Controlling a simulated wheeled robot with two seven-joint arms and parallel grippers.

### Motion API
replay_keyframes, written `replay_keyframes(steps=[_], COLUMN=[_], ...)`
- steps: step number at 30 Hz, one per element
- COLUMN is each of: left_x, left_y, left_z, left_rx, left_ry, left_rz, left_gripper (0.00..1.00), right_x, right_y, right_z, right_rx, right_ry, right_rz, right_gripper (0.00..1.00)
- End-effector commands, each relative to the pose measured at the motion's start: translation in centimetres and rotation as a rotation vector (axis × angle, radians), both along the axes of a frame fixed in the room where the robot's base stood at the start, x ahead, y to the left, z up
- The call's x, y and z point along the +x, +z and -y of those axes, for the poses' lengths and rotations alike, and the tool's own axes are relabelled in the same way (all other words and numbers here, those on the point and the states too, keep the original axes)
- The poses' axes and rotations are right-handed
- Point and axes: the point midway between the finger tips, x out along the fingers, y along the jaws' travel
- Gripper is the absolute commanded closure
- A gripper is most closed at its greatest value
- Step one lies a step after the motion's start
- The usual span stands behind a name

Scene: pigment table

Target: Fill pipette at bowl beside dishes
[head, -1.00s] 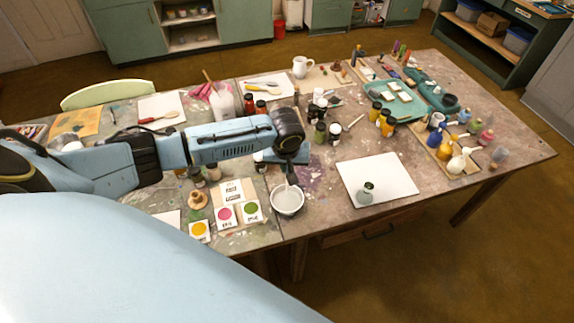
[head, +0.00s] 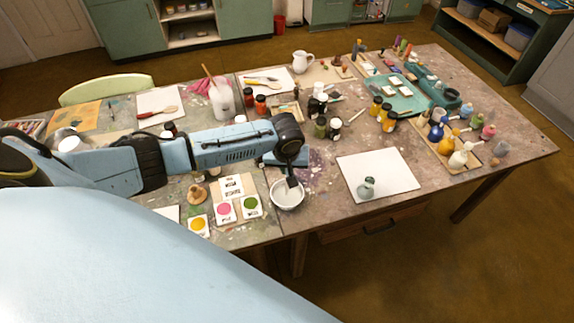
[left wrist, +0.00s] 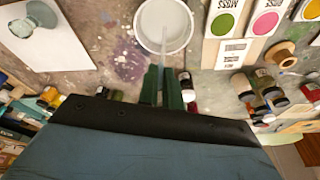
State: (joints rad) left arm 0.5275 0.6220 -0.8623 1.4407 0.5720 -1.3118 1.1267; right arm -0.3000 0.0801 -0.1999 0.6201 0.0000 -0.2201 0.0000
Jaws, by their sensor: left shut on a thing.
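The white bowl (head: 287,199) stands near the front edge of the table, right of the pigment cards. It also shows at the top of the left wrist view (left wrist: 178,44), with pale contents. My left gripper (head: 291,182) points down over the bowl. In the left wrist view its two green fingers (left wrist: 163,86) are closed around a thin, pale, translucent pipette (left wrist: 164,62). The pipette reaches over the bowl's opening; I cannot tell whether its tip touches the contents. White dishes (head: 396,80) lie on a teal tray at the back right. My right gripper is out of view.
A white board (head: 392,172) with a small glass bottle (head: 366,188) lies to the right. Dark paint bottles (head: 334,127) stand behind. Bare table separates bowl and board.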

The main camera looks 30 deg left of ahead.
Motion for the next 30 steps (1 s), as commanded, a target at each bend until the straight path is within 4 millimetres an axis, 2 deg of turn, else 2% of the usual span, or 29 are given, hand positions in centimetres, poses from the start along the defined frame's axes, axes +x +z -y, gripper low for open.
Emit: replay_keyframes(steps=[15,23,24,30], left_x=[0.0,0.0,0.0,0.0], left_y=[-2.4,-2.5,-2.5,-2.5], left_z=[0.0,0.0,0.0,0.0], left_rx=[0.0,0.0,0.0,0.0], left_ry=[0.001,0.001,0.001,0.001], left_rz=[0.0,0.0,0.0,0.0], left_gripper=[1.0,1.0,0.92,0.92], right_x=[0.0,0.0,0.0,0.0], right_y=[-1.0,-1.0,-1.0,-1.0], right_z=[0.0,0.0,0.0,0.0], right_rx=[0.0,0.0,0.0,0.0], right_ry=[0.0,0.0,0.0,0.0], right_rz=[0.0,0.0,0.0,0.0], right_gripper=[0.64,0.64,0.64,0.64])
